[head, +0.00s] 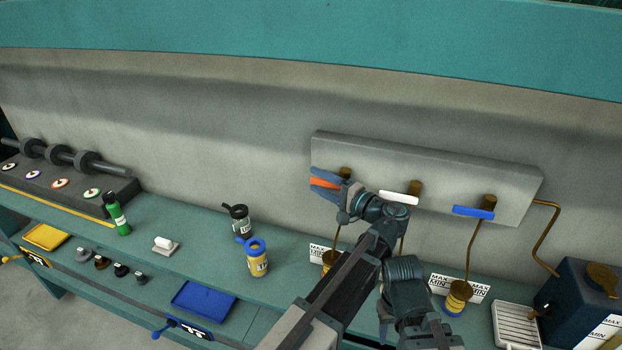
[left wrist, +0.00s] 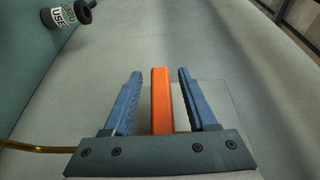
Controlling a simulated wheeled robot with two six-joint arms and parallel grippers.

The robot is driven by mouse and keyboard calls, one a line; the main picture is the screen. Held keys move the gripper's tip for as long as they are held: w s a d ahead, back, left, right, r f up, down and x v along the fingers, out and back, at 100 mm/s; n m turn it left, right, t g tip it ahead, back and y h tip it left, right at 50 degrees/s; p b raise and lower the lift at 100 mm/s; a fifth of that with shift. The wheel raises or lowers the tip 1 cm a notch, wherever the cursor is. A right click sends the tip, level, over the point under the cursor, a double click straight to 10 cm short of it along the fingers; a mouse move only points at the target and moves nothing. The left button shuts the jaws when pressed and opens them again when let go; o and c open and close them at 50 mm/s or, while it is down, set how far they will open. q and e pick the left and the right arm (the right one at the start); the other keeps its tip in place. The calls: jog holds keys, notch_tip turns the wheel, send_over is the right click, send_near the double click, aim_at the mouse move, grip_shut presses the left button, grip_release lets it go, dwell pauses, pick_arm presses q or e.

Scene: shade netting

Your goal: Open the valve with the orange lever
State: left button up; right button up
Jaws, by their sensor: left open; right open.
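The orange lever (head: 324,183) is on the left end of the grey valve panel (head: 440,180), at the top of a brass valve, and lies roughly level along the panel. My left gripper (head: 318,182) is at this lever with its jaws open, one finger above and one below it. In the left wrist view the orange lever (left wrist: 161,98) stands between the two blue fingers (left wrist: 160,74), with a gap on each side. My right gripper is not in view.
A white lever (head: 399,198) and a blue lever (head: 473,212) sit further right on the panel. A yellow jar (head: 257,262) and a dark bottle (head: 238,220) stand on the shelf left of my arm. A dark blue tank (head: 578,305) is at the right.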

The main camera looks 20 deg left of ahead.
pick_arm(q)
jog(key=shift+d, duration=0.15)
grip_shut()
dwell(1.3)
